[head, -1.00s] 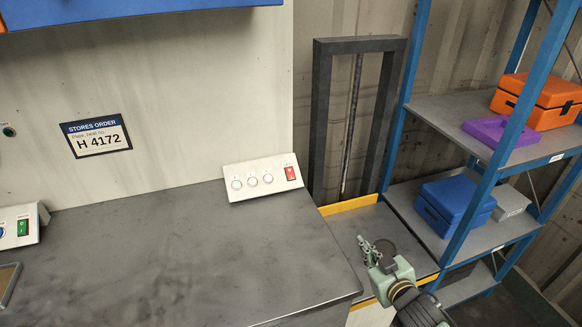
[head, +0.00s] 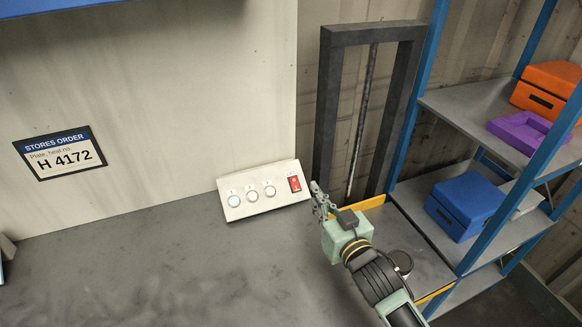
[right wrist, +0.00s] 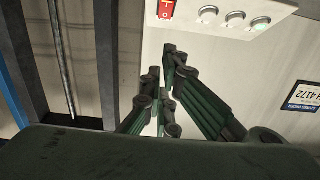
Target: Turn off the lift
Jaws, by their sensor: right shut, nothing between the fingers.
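The lift control panel (head: 248,205) is a white sloped box on the grey worktop, with several round white buttons and a red rocker switch (head: 295,184) at its right end. The red switch also shows at the top of the right wrist view (right wrist: 166,9). The lift (head: 326,110) is a dark upright frame with a screw rod, standing right of the worktop, with a platform at its foot. My right gripper (head: 317,189) is shut and empty, just right of the red switch. I cannot tell whether it touches the panel. My left gripper is out of view.
A "STORES ORDER H 4172" sign (head: 60,153) is on the wall. A blue shelf rack at right holds an orange box (head: 546,88), a purple tray (head: 527,132) and a blue box (head: 463,206). A dark round disc (head: 401,261) lies on the lift platform. The worktop left of the panel is clear.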

